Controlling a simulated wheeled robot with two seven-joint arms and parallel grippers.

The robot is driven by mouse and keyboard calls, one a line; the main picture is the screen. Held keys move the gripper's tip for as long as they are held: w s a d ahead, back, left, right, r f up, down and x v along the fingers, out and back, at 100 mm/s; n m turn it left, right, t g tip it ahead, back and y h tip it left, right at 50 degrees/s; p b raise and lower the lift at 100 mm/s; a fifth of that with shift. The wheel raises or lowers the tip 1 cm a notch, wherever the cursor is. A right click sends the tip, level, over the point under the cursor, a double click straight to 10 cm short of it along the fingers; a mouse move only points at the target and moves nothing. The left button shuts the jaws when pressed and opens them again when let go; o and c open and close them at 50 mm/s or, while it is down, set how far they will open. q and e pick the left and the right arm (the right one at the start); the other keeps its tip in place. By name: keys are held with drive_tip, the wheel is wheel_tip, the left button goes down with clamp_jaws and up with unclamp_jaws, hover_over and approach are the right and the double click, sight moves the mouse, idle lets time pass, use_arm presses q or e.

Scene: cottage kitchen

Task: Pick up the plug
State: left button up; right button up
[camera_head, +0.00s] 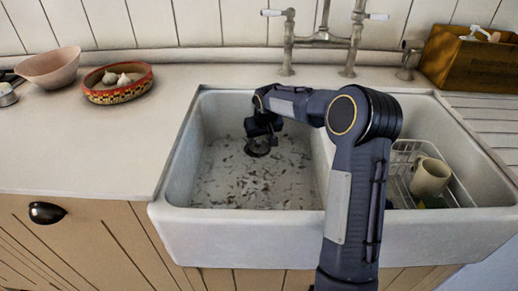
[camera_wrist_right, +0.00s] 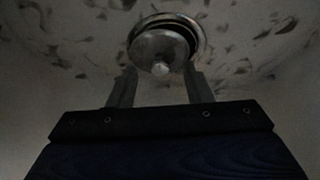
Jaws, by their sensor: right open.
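The plug (camera_wrist_right: 160,45) is a round metal disc with a small pale knob, seated in the drain ring on the floor of the left basin. In the head view the plug (camera_head: 257,149) shows dark, partly hidden by my right gripper. My right gripper (camera_head: 262,130) reaches down into the left basin, just above the plug. In the right wrist view my right gripper (camera_wrist_right: 160,75) is open, one finger to each side of the knob. Nothing is held. I cannot tell whether the fingers touch the plug. My left gripper is not in view.
The white double sink (camera_head: 230,222) has walls around my right gripper and a divider to its right. The right basin holds a wire rack (camera_head: 402,158) and a cream mug (camera_head: 430,177). The tap (camera_head: 322,38) stands behind. A patterned bowl (camera_head: 118,94) and pink bowl (camera_head: 50,66) are left.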

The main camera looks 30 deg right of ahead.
drive_tip(key=shift+w+f, duration=0.15)
drive_tip(key=shift+f, duration=0.35)
clamp_jaws()
drive_tip(key=shift+r, duration=0.15)
drive_tip(key=shift+r, duration=0.6)
drive_tip(key=s+a+r+p, duration=0.1)
drive_tip(key=s+a+r, duration=0.8)
drive_tip(key=a+r, duration=0.1)
drive_tip(key=shift+p+v, duration=0.35)
drive_tip(key=shift+v, duration=0.5)
